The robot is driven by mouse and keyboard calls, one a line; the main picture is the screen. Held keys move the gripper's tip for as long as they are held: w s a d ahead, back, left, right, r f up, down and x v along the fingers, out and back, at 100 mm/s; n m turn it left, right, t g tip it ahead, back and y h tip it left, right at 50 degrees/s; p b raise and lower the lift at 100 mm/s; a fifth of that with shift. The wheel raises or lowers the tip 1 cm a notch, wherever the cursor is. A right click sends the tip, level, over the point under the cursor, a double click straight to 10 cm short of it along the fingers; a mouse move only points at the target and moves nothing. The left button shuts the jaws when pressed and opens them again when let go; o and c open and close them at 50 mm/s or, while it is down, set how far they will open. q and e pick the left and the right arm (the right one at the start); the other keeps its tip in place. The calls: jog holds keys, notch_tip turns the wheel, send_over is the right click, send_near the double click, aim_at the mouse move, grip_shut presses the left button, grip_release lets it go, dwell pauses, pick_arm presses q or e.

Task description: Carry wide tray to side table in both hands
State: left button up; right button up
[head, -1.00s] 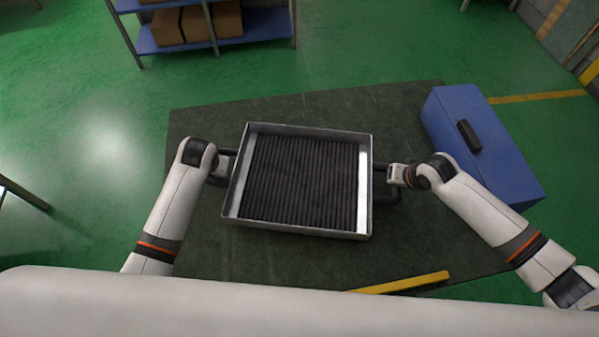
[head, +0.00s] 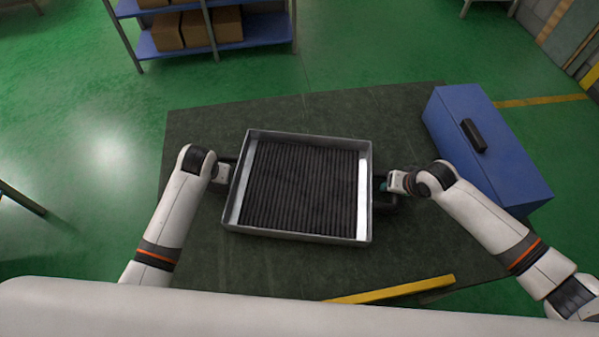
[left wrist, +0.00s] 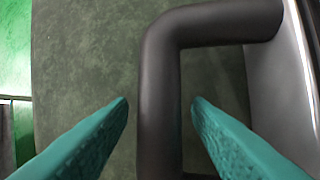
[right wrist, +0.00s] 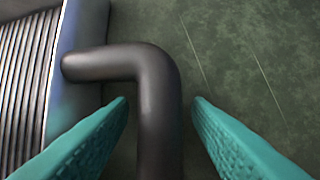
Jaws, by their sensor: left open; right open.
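The wide tray (head: 296,238) is a shallow metal box with a dark ribbed heating element (head: 298,188) inside, resting on the dark table. Each short side has a black bar handle. My left gripper (head: 229,172) is at the left handle; in the left wrist view its teal fingers (left wrist: 160,105) are open on either side of the handle bar (left wrist: 158,90). My right gripper (head: 386,184) is at the right handle; in the right wrist view its teal fingers (right wrist: 160,105) are open on either side of that bar (right wrist: 158,100). Gaps show between fingers and bars.
The dark green table top (head: 290,108) is mostly bare around the tray. A blue toolbox (head: 490,150) with a black handle stands at its right, near my right arm. A yellow bar (head: 390,290) lies along the near edge. A blue shelf (head: 215,40) with cardboard boxes stands behind.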

jog(key=shift+r, duration=0.1)
pick_arm(q)
jog(key=v, duration=1.2)
pick_arm(e)
jog(key=v, duration=1.2)
pick_arm(q)
jog(key=shift+s+f, duration=0.1)
